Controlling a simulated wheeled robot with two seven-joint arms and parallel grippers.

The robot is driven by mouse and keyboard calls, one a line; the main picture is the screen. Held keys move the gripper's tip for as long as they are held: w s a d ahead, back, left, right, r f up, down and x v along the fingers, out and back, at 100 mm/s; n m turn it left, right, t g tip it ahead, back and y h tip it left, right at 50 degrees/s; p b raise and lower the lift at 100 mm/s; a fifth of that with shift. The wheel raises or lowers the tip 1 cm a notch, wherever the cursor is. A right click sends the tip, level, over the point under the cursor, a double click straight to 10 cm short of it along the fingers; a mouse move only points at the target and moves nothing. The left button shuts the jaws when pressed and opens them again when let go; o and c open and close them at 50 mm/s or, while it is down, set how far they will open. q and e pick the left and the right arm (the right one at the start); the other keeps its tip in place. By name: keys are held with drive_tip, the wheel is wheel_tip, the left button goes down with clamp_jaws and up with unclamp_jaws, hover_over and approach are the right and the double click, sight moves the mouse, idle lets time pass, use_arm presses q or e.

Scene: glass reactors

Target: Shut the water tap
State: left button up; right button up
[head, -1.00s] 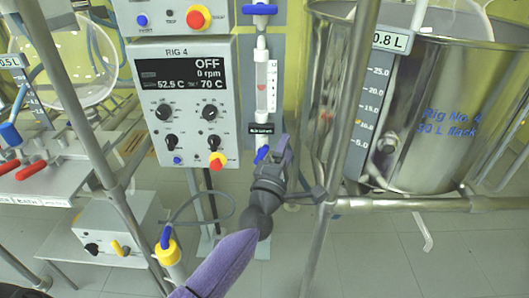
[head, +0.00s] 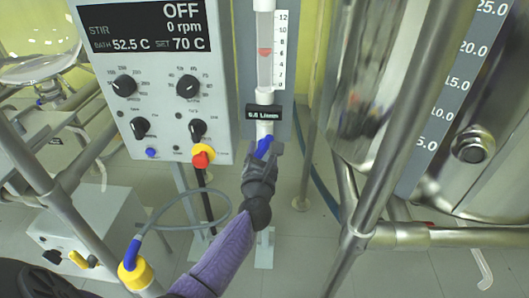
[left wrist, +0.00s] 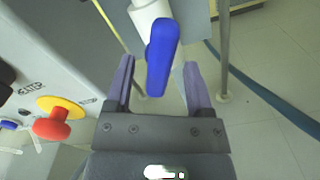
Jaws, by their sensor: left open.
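The water tap's blue lever (head: 264,147) sits at the bottom of the white flowmeter tube, under a black flow readout (head: 265,114). In the left wrist view the blue lever (left wrist: 160,55) hangs from a white pipe end (left wrist: 149,14). It points down between the two purple fingers, with a gap on both sides. My left gripper (head: 268,163) is open at the tap, just below and in front of it. It also shows in the left wrist view (left wrist: 158,82). My right gripper is not in view.
The control box (head: 160,75) with black knobs and a red-yellow button (head: 202,156) stands left of the tap. A steel vessel (head: 485,150) and metal frame tubes (head: 385,140) stand right.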

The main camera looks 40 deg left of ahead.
use_arm(q)
drive_tip(key=shift+x, duration=0.75)
clamp_jaws()
